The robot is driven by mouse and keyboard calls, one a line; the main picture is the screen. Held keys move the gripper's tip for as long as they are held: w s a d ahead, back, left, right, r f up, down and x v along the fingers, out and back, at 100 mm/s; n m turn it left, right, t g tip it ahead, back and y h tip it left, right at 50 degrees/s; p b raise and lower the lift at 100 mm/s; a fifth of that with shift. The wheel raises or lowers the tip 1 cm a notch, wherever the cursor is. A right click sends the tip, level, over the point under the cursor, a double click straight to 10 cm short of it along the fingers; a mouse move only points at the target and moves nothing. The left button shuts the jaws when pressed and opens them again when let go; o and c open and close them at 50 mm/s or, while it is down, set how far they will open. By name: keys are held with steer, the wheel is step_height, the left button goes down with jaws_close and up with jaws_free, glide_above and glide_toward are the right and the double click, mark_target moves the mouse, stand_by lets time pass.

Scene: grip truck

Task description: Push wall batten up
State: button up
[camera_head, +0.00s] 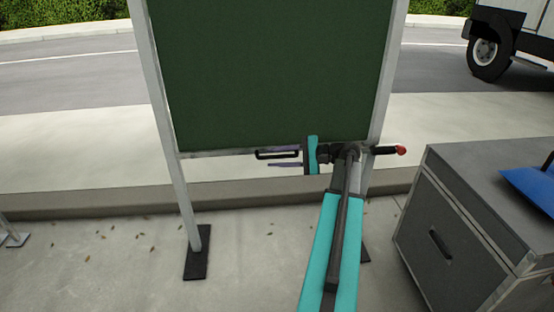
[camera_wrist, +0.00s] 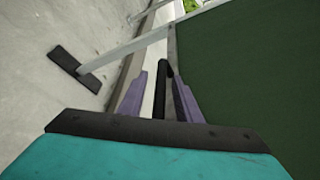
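A tall dark green panel (camera_head: 275,70) in a pale metal frame stands upright ahead of me. A black looped handle (camera_head: 264,155) shows at its lower edge, left of my wrist. I take this panel and handle to be the wall batten, but cannot be sure. My gripper (camera_head: 284,158) reaches in from the right at the handle. In the wrist view, the purple fingers of my gripper (camera_wrist: 160,92) stand apart with the black handle bar (camera_wrist: 160,95) between them. Whether either finger touches the bar is unclear.
The frame stands on pale legs (camera_head: 187,205) with dark feet (camera_head: 196,265). A grey cabinet (camera_head: 450,235) with a blue object (camera_head: 530,185) on top stands close on the right. A truck (camera_head: 505,40) is at the back right. Concrete at the left is mostly clear.

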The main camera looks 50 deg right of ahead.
steer(key=shift+c, duration=0.3)
jaws_close()
steer(key=shift+d+r, duration=0.1)
steer(key=shift+r, duration=0.05)
